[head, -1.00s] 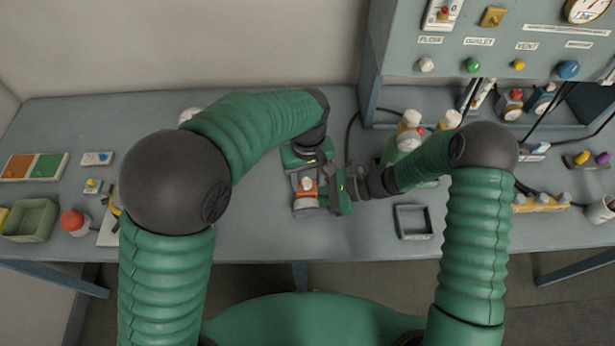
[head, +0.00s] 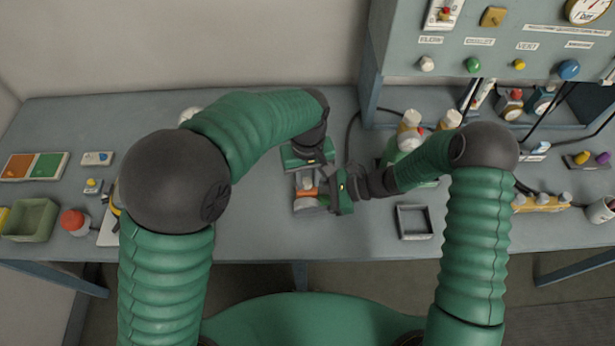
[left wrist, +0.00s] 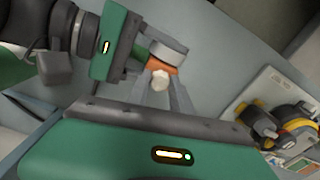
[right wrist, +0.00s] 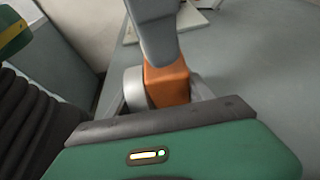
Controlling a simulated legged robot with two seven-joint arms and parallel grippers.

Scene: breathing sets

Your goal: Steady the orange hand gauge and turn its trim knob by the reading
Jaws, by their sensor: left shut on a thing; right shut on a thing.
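The orange hand gauge (head: 310,190) is held above the middle of the table, between my two grippers. Its orange body also shows in the left wrist view (left wrist: 163,66) and the right wrist view (right wrist: 167,85), with a silver round part beside it. A small pale knob-like part (left wrist: 160,81) faces my left gripper. My left gripper (head: 308,178) comes from the far side and is shut, its fingers along the orange body. My right gripper (head: 325,192) comes from the right and is shut at the gauge. The exact contacts and the dial reading are hidden.
A shallow grey tray (head: 414,222) lies to the right of my grippers. Bottles (head: 410,128) stand behind my right forearm, near a panel (head: 490,60) with knobs. A green bin (head: 30,220) and red-topped jar (head: 74,222) stand at the left. Table near the front middle is clear.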

